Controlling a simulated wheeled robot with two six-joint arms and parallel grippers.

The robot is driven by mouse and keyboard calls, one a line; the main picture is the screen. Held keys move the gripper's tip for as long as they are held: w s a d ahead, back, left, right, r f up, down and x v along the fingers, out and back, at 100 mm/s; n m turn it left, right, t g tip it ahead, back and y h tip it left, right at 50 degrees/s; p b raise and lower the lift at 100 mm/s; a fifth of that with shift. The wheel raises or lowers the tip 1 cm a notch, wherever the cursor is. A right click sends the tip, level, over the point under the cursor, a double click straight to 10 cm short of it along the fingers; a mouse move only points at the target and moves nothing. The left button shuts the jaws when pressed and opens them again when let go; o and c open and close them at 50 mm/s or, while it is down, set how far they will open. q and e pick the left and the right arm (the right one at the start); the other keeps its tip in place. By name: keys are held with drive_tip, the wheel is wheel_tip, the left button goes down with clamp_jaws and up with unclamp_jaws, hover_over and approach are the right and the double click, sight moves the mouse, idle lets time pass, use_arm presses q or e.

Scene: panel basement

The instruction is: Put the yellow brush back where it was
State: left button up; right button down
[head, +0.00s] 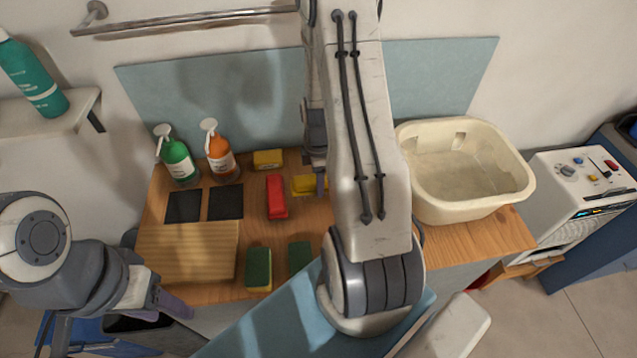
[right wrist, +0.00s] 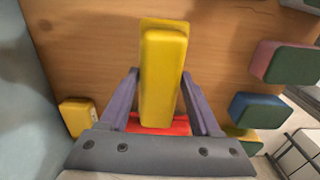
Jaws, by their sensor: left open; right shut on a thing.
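The yellow brush (right wrist: 163,75) is held between the two purple fingers of my right gripper (right wrist: 165,105) in the right wrist view. It also shows in the head view (head: 303,185), partly hidden by my right arm. Whether it touches the wooden top is hard to tell. A red brush (head: 276,197) lies just left of it on the table; part of its red shows below the yellow brush in the right wrist view (right wrist: 160,127). Two dark square pads (head: 184,207) (head: 225,202) lie bare further left. My left gripper (head: 172,304) is open and empty off the table's front left.
A yellow sponge (head: 268,159), green bottle (head: 177,160) and orange bottle (head: 220,160) stand at the back. Several sponges (head: 258,270) line the front edge. A slatted board (head: 187,252) lies front left. A cream basin (head: 470,205) stands right. My right arm hides the table's middle.

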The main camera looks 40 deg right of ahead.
wheel_tip(320, 180, down, 2)
drive_tip(key=shift+f+p, duration=0.1)
drive_tip(key=shift+p, duration=0.2)
drive_tip(key=shift+f, duration=0.15)
drive_tip(key=shift+f, duration=0.2)
drive_tip(key=shift+c, duration=0.5)
unclamp_jaws()
drive_tip(key=shift+r, duration=0.1)
